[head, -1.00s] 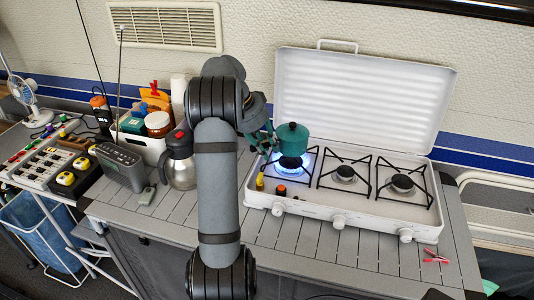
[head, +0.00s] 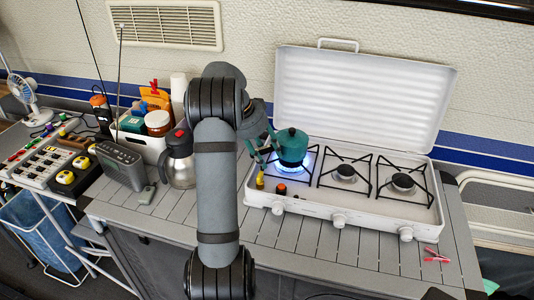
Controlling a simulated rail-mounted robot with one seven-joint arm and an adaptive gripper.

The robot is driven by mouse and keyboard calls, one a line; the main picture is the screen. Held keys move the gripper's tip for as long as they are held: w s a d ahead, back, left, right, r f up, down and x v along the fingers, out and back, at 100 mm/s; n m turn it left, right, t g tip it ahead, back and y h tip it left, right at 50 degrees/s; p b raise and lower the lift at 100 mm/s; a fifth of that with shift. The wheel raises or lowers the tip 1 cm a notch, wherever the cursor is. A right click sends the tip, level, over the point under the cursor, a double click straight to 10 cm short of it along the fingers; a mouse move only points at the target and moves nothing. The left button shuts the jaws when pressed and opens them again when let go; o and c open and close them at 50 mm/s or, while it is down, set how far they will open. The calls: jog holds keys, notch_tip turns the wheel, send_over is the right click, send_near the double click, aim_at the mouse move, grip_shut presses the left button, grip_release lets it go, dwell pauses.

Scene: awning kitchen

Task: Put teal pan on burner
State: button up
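The teal pan (head: 292,144), with a lid and a dark knob, is upright over the left burner of the white stove. Blue flame (head: 294,163) spreads around its base. The pan sits at or just above the burner grate; I cannot tell if it touches. My gripper (head: 265,147) is at the pan's left side, its fingers at the handle side. It appears shut on the pan, though the handle is mostly hidden by the fingers and the arm.
The middle burner (head: 344,173) and right burner (head: 402,182) are empty. The stove lid (head: 365,95) stands open behind. A small yellow item (head: 260,181) is at the stove's left front. A red clip (head: 436,256) lies front right.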

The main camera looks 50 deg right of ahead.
jog(key=p+v, duration=0.1)
jog(key=v, duration=1.1)
jog(key=shift+r+p, duration=0.1)
jog(key=shift+p, duration=0.2)
jog(key=b+x, duration=0.1)
jog(key=x, duration=1.1)
jog(key=shift+s+f+b, duration=0.1)
jog(key=shift+f+b, duration=0.2)
jog(key=shift+b, duration=0.05)
jog(key=shift+r+p, duration=0.3)
jog(key=shift+r, duration=1.95)
